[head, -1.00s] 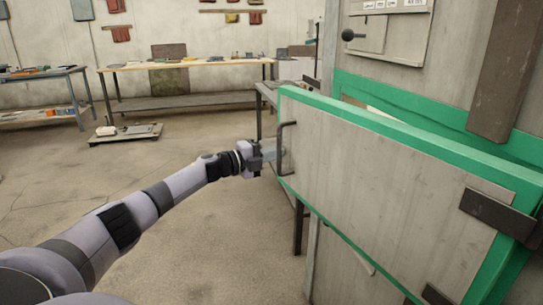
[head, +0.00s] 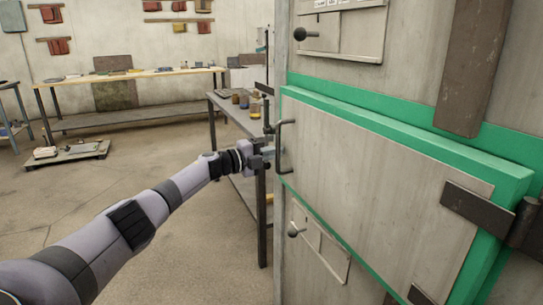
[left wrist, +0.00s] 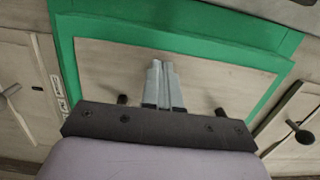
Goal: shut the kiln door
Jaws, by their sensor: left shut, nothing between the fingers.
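The kiln door (head: 380,165) is a grey panel with a green edge, hinged at the right in the head view. In the left wrist view the closed fingers (left wrist: 160,80) lie over the door's face (left wrist: 220,72). My right gripper is not in view.
A side table (head: 222,103) with small jars (head: 240,99) stands just behind my left gripper. A long workbench (head: 130,78) and a low trolley (head: 70,152) are farther back. A knobbed panel (head: 320,240) is below the door.

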